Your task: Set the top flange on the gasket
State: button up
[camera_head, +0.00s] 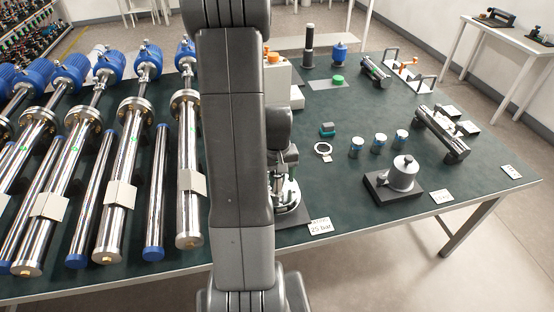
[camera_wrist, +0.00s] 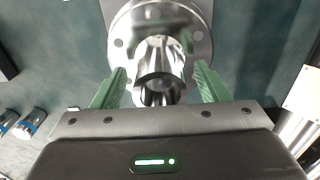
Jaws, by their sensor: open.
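A shiny metal round flange with bolt holes (camera_wrist: 122,42) and a polished neck (camera_wrist: 160,62) lies ahead of my gripper in the wrist view. My gripper (camera_wrist: 162,76) is open, its two green fingers on either side of the neck, with visible gaps. In the head view my arm hides most of the gripper and part of the metal flange assembly (camera_head: 291,208), which stands on a dark base by the table's front edge. I cannot make out a gasket at the flange or tell how many flanges are stacked.
A "25 bar" card (camera_head: 320,226) lies in front of the assembly. A grey lidded pot-like part (camera_head: 403,174) on a black block and several small cans (camera_head: 380,141) stand to the right. Long steel tubes (camera_head: 188,170) fill the left. Green mat between is partly clear.

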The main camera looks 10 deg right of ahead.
notch_tip(320, 180, up, 13)
dwell(0.3)
jog(key=shift+f, duration=0.15)
notch_tip(320, 180, down, 14)
jog(key=shift+r, duration=0.25)
dwell(0.5)
jog(key=shift+r, duration=0.15)
dwell(0.4)
